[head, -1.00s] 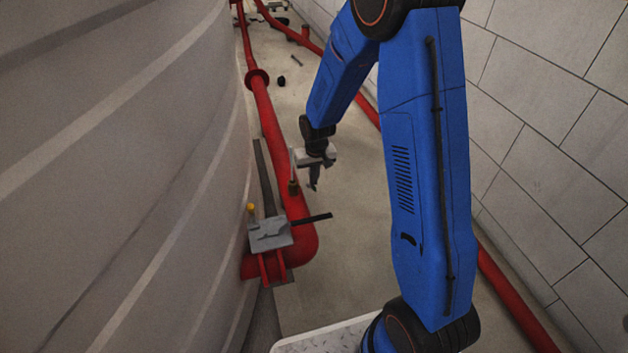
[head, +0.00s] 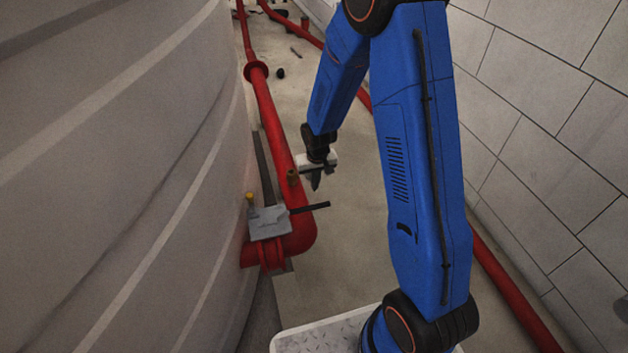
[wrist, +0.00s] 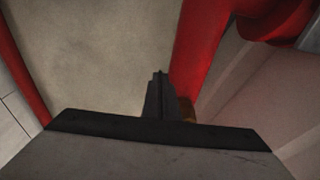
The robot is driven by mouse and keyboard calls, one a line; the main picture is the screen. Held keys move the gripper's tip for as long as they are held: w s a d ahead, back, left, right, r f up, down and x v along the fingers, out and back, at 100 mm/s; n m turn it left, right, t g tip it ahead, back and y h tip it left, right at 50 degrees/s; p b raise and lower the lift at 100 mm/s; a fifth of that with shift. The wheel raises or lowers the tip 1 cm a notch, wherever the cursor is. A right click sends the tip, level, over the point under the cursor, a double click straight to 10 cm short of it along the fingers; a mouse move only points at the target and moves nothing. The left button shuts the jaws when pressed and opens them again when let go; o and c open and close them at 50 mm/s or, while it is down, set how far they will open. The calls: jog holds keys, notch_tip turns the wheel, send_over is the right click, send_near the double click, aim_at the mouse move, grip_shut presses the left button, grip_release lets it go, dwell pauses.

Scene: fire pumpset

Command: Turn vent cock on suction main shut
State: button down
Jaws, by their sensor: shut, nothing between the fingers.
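The red suction main (head: 272,125) runs along the floor beside the big grey tank. A small brass-coloured fitting (head: 292,178), which looks like the vent cock, stands on it; its handle position cannot be made out. My gripper (head: 315,184) is just right of this fitting in the head view, fingers pointing down, shut and empty. In the wrist view the shut fingers (wrist: 158,92) lie beside the red pipe (wrist: 198,58). Part of the brass fitting (wrist: 187,109) shows just right of the fingers, partly hidden by my gripper. Whether they touch cannot be told.
A grey box (head: 268,222) with a yellow knob and a black lever (head: 309,207) sits near the pipe's bend. The ribbed tank (head: 120,180) closes the left side, a block wall (head: 545,150) the right. Another red pipe (head: 505,290) runs along the wall.

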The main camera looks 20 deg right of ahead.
dwell(0.6)
jog(key=s+r, duration=0.6)
jog(key=r, duration=0.6)
jog(key=s+d+r+t, duration=0.1)
jog(key=s+d+r, duration=0.2)
jog(key=s+r, duration=0.5)
jog(key=s+d+r+t, duration=0.1)
jog(key=s+d+r, duration=0.1)
jog(key=s+r, duration=0.5)
jog(key=s+d+r+t, duration=0.1)
jog(key=s+r, duration=0.6)
jog(key=s, duration=0.7)
jog(key=shift+s+d, duration=0.2)
jog(key=shift+d, duration=0.2)
jog(key=c, duration=2.4)
grip_release()
jog(key=shift+r, duration=0.1)
jog(key=shift+c, duration=0.2)
